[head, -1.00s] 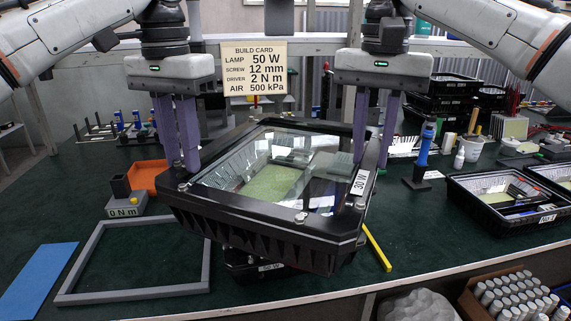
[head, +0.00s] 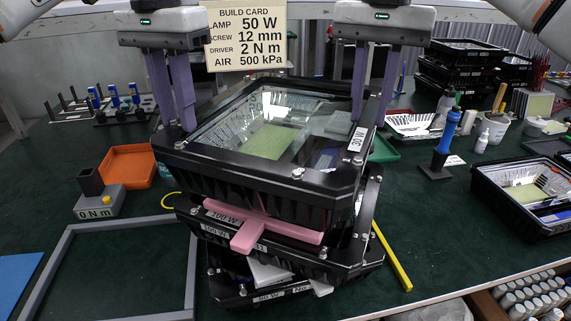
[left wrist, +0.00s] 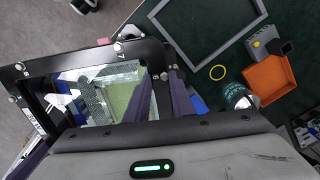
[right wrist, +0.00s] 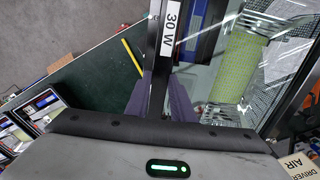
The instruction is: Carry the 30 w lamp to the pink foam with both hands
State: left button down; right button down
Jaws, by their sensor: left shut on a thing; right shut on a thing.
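The 30 W lamp (head: 240,178) is a black floodlight housing with a glass front and a "30 W" label. My left gripper (head: 187,125) is shut on its left rim and my right gripper (head: 357,115) is shut on its right rim. The lamp is tilted a little, above a stack of similar housings. The pink foam (head: 250,238) lies on the stack just under the lamp, by a "100 W" label; part of it is hidden. Whether lamp and foam touch I cannot tell. The lamp also shows in the left wrist view (left wrist: 150,52) and right wrist view (right wrist: 158,62).
A grey frame (head: 60,250) and an orange tray (head: 128,167) lie left of the stack. A yellow stick (head: 392,258) lies to its right. An open housing (head: 478,190) stands further right. A build card (head: 246,38) hangs behind.

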aim_at(179, 123)
pick_arm(q)
jog(key=shift+w+r, duration=0.15)
jog(key=shift+w, duration=0.05)
pick_arm(e)
jog(key=shift+w+r, duration=0.15)
jog(key=shift+w, duration=0.05)
jog(key=shift+s, duration=0.1)
pick_arm(q)
jog(key=shift+s, duration=0.15)
pick_arm(e)
jog(key=shift+s, duration=0.1)
